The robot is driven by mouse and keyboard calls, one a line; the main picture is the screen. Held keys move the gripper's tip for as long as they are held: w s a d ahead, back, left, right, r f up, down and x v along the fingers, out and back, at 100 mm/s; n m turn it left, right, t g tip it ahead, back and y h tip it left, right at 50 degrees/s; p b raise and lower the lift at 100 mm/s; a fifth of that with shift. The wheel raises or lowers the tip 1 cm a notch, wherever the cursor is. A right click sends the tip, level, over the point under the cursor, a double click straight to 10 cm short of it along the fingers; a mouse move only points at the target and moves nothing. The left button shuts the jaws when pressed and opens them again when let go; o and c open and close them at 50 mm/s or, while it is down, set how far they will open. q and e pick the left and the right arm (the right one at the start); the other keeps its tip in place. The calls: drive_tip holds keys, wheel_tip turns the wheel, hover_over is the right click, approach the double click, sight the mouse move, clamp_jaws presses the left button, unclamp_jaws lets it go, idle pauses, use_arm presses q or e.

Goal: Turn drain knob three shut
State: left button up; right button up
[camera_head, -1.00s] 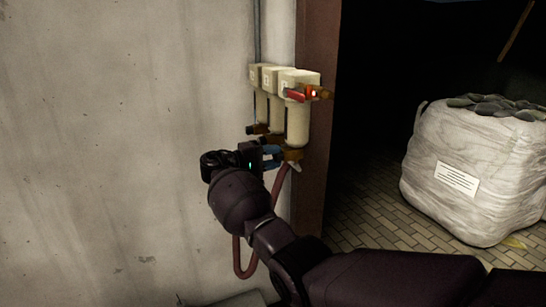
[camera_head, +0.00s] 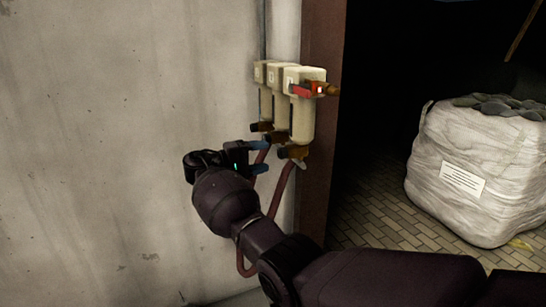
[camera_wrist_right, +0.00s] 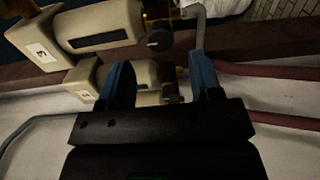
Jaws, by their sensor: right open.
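Three cream filter housings hang in a row on the wall. The rightmost housing (camera_head: 302,115) has a brass fitting with a dark drain knob (camera_head: 286,153) at its lower end; I take this as knob three, though its label is unclear. This knob also shows in the right wrist view (camera_wrist_right: 159,37), beyond my fingers. My right gripper (camera_head: 262,156) is open and empty, left of and apart from the knob. Its blue fingers also show in the right wrist view (camera_wrist_right: 161,80). The middle housing's dark knob (camera_wrist_right: 171,92) appears between them there, partly hidden. My left gripper is not in view.
A red-handled valve (camera_head: 302,91) is at the top of the rightmost housing. Red hoses (camera_head: 279,190) hang below the housings. A brown door post (camera_head: 318,170) stands close on the right. A white bulk sack (camera_head: 440,215) stands beyond the dark doorway.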

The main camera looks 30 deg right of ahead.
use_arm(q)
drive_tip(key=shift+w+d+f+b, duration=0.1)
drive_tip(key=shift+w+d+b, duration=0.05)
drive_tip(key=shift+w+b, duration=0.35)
use_arm(e)
drive_tip(key=shift+w+a, duration=0.15)
drive_tip(key=shift+a, duration=2.75)
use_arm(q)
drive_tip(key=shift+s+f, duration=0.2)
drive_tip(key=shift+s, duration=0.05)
use_arm(e)
drive_tip(key=shift+w, duration=0.1)
